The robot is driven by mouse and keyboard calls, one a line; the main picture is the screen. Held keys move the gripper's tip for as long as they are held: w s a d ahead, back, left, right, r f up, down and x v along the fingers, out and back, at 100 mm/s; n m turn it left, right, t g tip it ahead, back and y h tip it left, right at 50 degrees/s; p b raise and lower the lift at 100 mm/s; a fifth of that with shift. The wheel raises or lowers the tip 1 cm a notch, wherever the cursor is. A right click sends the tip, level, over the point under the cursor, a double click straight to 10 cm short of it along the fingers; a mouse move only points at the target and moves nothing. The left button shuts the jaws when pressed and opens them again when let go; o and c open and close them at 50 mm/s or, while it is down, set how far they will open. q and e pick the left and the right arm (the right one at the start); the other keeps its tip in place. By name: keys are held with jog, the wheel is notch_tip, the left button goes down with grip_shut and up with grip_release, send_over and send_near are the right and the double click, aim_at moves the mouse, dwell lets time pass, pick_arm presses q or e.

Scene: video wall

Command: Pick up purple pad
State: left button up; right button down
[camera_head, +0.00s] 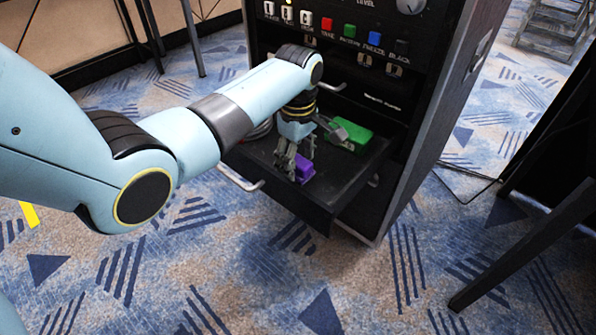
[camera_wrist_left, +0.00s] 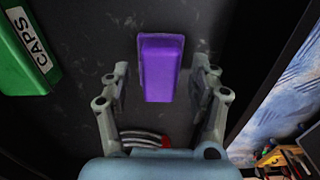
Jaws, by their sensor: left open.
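The purple pad (camera_wrist_left: 161,68) lies on the dark drawer floor; in the left wrist view it sits ahead of and between the two open fingers. In the head view the purple pad (camera_head: 304,167) shows beside my left gripper (camera_head: 296,160), partly hidden by its fingers. My left gripper (camera_wrist_left: 160,95) is open and empty, with a finger on each side of the pad's near end and apart from it. My right gripper is in neither view.
The open drawer (camera_head: 334,205) of a black rack (camera_head: 440,120) also holds a green box (camera_head: 350,135), labelled CAPS in the wrist view (camera_wrist_left: 22,52). A coiled cable (camera_wrist_left: 145,139) lies near my gripper. Drawer walls stand close around. Colored buttons (camera_head: 350,32) line the rack front above.

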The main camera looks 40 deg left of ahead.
aim_at(301, 161)
pick_arm(q)
jog(key=shift+f, duration=0.55)
jog(key=shift+r, duration=0.15)
jog(key=c, duration=1.2)
jog(key=shift+r+p, duration=0.3)
jog(key=shift+r, duration=0.2)
jog(key=r+p, duration=0.1)
jog(key=r, duration=0.1)
jog(key=r+p, duration=0.1)
jog(key=r, duration=0.1)
jog(key=shift+d, duration=0.4)
jog(key=d+r, duration=0.2)
jog(key=d, duration=0.1)
jog(key=d+r+p, duration=0.1)
jog(key=d+r, duration=0.1)
jog(key=d, duration=0.2)
jog(key=d+r+p, duration=0.1)
jog(key=d+r, duration=0.1)
jog(key=d, duration=0.1)
jog(key=shift+w+d, duration=0.1)
jog(key=shift+d, duration=0.3)
